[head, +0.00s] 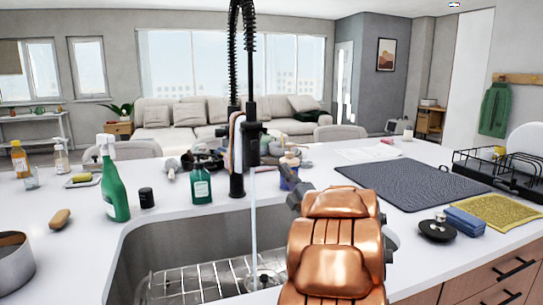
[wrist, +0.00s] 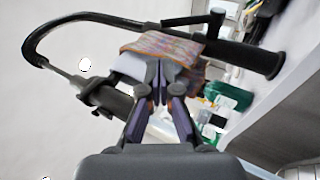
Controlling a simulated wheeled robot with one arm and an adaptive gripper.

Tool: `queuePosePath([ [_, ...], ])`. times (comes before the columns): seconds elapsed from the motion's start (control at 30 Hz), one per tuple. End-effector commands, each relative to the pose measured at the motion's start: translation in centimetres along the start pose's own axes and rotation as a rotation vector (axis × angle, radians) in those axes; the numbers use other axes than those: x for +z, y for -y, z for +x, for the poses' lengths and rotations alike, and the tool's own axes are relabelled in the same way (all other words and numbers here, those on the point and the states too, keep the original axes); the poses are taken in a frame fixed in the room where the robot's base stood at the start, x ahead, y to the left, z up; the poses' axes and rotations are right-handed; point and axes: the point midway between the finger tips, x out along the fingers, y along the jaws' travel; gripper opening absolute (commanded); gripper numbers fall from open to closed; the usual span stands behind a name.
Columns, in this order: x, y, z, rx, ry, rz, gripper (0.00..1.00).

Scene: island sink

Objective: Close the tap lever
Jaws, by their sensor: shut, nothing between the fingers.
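The black tap (head: 237,165) with a spring neck stands behind the sink, and a thin water stream (head: 254,215) runs from it into the basin. In the wrist view the tap (wrist: 245,55) lies sideways across the upper picture. A short black bar (wrist: 216,20) on it looks like the lever, but I cannot be sure. A patterned cloth (wrist: 165,45) hangs on the tap. My gripper (wrist: 161,68) is shut and empty, its fingertips in front of the cloth; I cannot tell whether they touch. In the head view my copper arm hides much of the gripper, right of the tap.
The sink (head: 185,245) holds a wire rack (head: 190,285). A green spray bottle (head: 115,190) and a green soap bottle (head: 201,186) stand left of the tap. To the right lie a dark mat (head: 410,182), a blue sponge (head: 465,220) and a yellow cloth (head: 505,213).

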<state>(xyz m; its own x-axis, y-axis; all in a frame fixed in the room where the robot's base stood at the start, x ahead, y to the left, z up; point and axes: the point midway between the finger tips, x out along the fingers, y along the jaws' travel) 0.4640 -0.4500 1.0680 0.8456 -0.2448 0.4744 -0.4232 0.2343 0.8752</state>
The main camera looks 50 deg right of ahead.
Motion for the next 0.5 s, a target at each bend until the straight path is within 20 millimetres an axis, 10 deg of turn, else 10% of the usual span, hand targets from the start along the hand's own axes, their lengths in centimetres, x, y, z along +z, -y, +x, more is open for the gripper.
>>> queuePosePath([
  [0.5, -0.1, -0.2, 7.7, 0.002, -0.001, 0.001, 0.0],
])
